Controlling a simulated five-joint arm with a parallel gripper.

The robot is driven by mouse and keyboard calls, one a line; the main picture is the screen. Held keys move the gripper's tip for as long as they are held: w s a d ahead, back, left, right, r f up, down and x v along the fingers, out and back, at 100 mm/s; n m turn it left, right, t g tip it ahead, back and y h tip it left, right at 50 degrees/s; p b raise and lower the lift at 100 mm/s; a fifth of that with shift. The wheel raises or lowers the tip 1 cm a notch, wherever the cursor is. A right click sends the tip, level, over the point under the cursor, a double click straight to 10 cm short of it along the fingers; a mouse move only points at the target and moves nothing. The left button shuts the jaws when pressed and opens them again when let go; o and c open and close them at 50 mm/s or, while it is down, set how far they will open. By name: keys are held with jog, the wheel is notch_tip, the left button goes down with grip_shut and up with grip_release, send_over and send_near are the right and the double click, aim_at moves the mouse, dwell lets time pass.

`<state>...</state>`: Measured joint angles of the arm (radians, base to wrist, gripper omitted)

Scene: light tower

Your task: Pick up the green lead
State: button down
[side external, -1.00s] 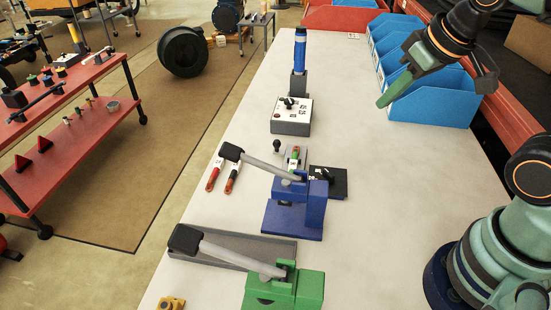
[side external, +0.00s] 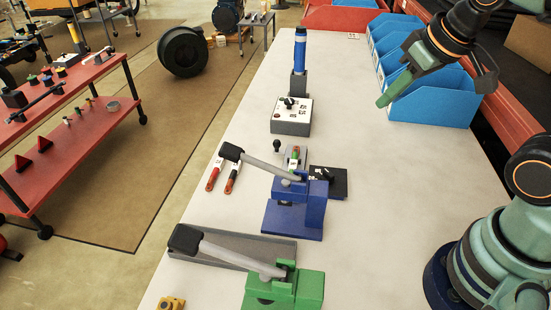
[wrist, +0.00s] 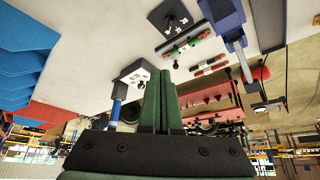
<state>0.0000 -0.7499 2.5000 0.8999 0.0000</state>
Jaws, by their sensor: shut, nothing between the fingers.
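A small green piece that looks like the green lead (side external: 295,155) lies in a grey holder behind the blue lever press, in the middle of the table. In the wrist view, a green-and-red piece (wrist: 187,45) lies along this holder; where one lead ends and another begins is too small to tell. My gripper (side external: 382,102) is up at the right, in front of the blue bins, well apart from the holder. Its green fingers (wrist: 160,90) are shut with nothing between them.
The control box (side external: 292,113) with the blue-topped tower (side external: 299,50) stands behind the holder. The blue press (side external: 295,208), green press (side external: 285,290) and black pad (side external: 328,181) stand nearby. Blue bins (side external: 430,103) line the right; the table's right-middle is clear.

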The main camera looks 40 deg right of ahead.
dwell(0.3)
jog(key=c, duration=0.6)
grip_release()
jog(key=shift+c, duration=0.2)
jog(key=m+g, duration=0.6)
jog(key=m, duration=0.3)
send_over(293, 164)
jog(key=f, duration=1.7)
jog(key=shift+w, duration=0.3)
jog(key=shift+s+f, duration=0.15)
jog(key=shift+f, duration=1.25)
jog(key=shift+s+f, duration=0.15)
jog(key=shift+f, duration=1.2)
